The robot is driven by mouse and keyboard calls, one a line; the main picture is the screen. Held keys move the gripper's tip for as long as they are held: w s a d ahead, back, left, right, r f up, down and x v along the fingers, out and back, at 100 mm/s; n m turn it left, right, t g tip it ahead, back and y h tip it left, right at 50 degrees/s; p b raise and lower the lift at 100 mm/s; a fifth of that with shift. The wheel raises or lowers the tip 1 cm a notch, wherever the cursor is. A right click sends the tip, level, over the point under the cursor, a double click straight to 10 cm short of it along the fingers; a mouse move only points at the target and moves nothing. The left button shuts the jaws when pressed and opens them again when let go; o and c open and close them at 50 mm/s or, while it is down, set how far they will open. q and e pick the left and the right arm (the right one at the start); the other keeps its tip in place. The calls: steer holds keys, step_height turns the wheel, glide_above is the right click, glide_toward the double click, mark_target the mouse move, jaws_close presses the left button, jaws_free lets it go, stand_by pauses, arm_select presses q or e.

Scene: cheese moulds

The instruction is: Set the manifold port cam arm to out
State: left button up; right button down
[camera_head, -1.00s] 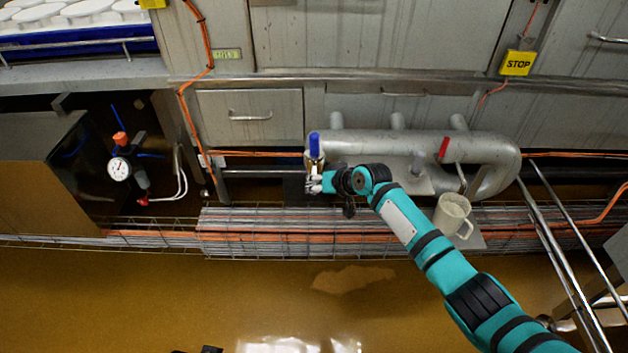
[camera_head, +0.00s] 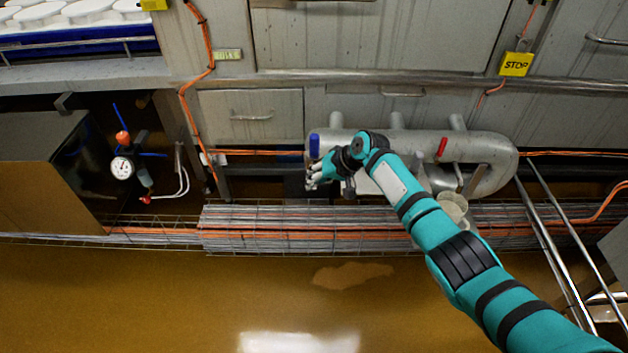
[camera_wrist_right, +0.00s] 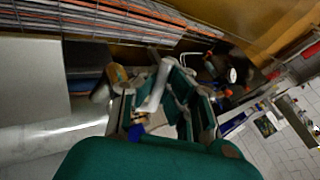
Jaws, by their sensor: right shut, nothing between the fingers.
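The grey pipe manifold (camera_head: 480,146) runs along the wall in the head view. A lever with an upright blue handle (camera_head: 314,146) stands at its left end, and a red-handled lever (camera_head: 441,147) leans on its right part. I cannot tell from a label which is the port cam arm. My right gripper (camera_head: 315,178) is shut and empty, just below the blue handle and close against that lever; contact cannot be told. The wrist view shows its fingers (camera_wrist_right: 165,98) with a blue piece (camera_wrist_right: 135,132) beside them, probably this handle. My left gripper is out of view.
A wire cable tray (camera_head: 255,230) runs below. A gauge (camera_head: 122,168) with tubing is at left, steel rails (camera_head: 550,250) at right. The brown floor in front is clear.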

steer(key=shift+d+f, duration=0.1)
steer(key=shift+d, duration=0.05)
steer(key=c, duration=1.4)
jaws_free()
steer(key=v, duration=1.2)
